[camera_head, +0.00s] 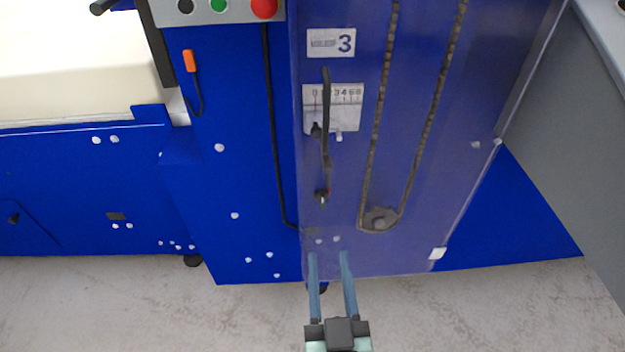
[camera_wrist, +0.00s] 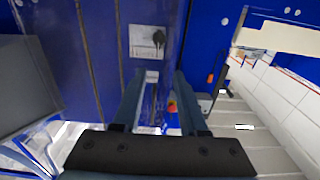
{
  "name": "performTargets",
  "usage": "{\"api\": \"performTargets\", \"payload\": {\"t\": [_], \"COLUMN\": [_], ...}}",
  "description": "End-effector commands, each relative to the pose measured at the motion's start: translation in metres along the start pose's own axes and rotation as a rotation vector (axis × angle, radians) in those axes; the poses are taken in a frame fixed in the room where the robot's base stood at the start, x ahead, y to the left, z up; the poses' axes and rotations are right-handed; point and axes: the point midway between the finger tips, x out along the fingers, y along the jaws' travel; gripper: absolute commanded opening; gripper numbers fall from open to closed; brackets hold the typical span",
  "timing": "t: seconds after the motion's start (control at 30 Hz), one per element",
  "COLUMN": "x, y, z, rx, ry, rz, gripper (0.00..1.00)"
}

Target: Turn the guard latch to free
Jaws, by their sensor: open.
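The clear guard panel (camera_head: 455,175) covers the front of the blue machine, with a chain and a sprocket (camera_head: 380,220) behind it. A dark knob (camera_head: 316,130) sits on a white scale plate (camera_head: 347,100); it also shows in the wrist view (camera_wrist: 158,38). A small dark fitting (camera_head: 322,197) lies lower, at the end of a long dark bar (camera_head: 326,90). I cannot tell which of these is the guard latch. My gripper (camera_head: 329,257) is open and empty, below the fitting near the panel's lower edge; its fingers also show in the wrist view (camera_wrist: 165,78).
A control box with a red button (camera_head: 264,8) and a green button (camera_head: 218,5) is at the top. An orange switch (camera_head: 189,61) hangs on a cord at left. A grey cabinet (camera_head: 570,130) stands at right. The floor (camera_head: 120,305) in front is clear.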

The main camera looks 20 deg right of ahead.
Motion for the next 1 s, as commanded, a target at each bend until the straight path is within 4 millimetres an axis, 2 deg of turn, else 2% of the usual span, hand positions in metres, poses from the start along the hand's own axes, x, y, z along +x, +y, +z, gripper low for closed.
{"api": "performTargets", "payload": {"t": [0.13, 0.27, 0.47, 0.8, 1.0], "x": [-0.007, -0.001, 0.026, 0.085, 0.110], "y": [0.005, 0.006, 0.007, 0.007, 0.007], "z": [-0.001, 0.001, -0.001, 0.000, 0.002], "rx": [0.000, 0.001, 0.001, 0.000, 0.000], "ry": [-0.023, -0.023, -0.020, -0.022, -0.023], "rz": [0.016, 0.019, 0.020, 0.017, 0.017], "gripper": [0.42, 0.42, 0.42, 0.42, 0.42]}}
